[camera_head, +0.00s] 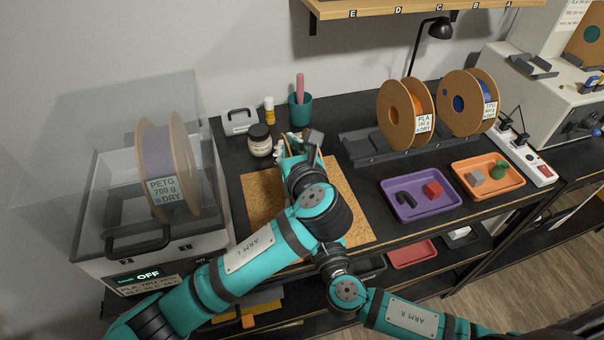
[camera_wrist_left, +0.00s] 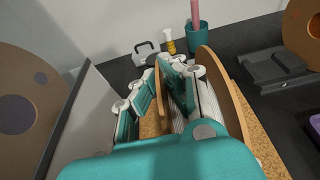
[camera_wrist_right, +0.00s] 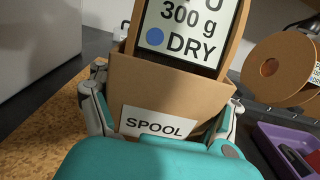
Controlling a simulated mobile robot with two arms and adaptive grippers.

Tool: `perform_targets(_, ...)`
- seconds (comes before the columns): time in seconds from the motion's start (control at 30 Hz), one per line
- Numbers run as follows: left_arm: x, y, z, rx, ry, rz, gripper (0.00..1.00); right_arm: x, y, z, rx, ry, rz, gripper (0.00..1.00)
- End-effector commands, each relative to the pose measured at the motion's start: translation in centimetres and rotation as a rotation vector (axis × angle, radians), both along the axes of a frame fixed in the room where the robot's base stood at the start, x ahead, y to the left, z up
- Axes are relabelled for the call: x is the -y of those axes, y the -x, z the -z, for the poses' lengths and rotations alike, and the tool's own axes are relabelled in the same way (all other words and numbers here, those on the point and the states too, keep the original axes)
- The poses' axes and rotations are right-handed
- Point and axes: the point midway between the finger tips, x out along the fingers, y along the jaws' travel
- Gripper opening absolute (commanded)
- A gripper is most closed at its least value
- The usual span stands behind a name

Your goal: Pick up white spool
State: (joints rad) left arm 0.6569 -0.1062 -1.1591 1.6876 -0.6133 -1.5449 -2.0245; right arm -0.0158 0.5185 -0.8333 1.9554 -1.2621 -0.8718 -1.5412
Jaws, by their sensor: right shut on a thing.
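The spool, with brown cardboard flanges and pale filament between them, shows in the left wrist view (camera_wrist_left: 228,92). My right gripper (camera_wrist_right: 160,115) is shut on this box, one finger at each side. My left gripper (camera_wrist_left: 165,85) is open, its fingers on either side of the near flange edge; contact is unclear. In the head view my left gripper (camera_head: 297,150) and arm cover most of the spool.
A clear-lidded dryer (camera_head: 110,215) with a spool stands left. A jar (camera_head: 259,140) and teal cup (camera_head: 300,110) stand behind. A spool rack (camera_head: 370,150) with two spools, a purple tray (camera_head: 418,209) and an orange tray (camera_head: 487,193) are right. A cork mat (camera_head: 262,190) lies underneath.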

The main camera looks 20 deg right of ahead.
Motion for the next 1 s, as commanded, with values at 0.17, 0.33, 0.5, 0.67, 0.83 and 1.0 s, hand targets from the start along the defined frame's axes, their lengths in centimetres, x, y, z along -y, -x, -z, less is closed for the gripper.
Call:
perform_targets(0.17,0.0,0.0,0.0,-0.001,-0.001,-0.001,0.0,0.0,0.0,0.0,0.0,0.0,0.0,0.43)
perform_targets(0.33,0.0,0.0,0.0,-0.001,-0.001,-0.001,0.0,0.0,0.0,0.0,0.0,0.0,0.0,0.43)
perform_targets(0.5,0.0,0.0,-0.1,0.003,0.001,0.0,0.0,0.0,0.0,0.0,0.0,0.0,0.001,0.43)
perform_targets(0.67,0.1,0.0,-1.1,0.006,0.004,0.001,0.0,0.0,0.0,0.0,0.0,0.0,0.001,0.43)
perform_targets(0.83,0.1,0.0,-4.2,0.008,0.006,0.001,0.0,0.0,0.0,0.0,0.0,0.0,0.0,0.43)
perform_targets(1.0,0.1,0.0,-7.5,0.007,0.004,0.002,0.0,0.0,0.0,0.0,0.0,0.0,0.0,0.43)
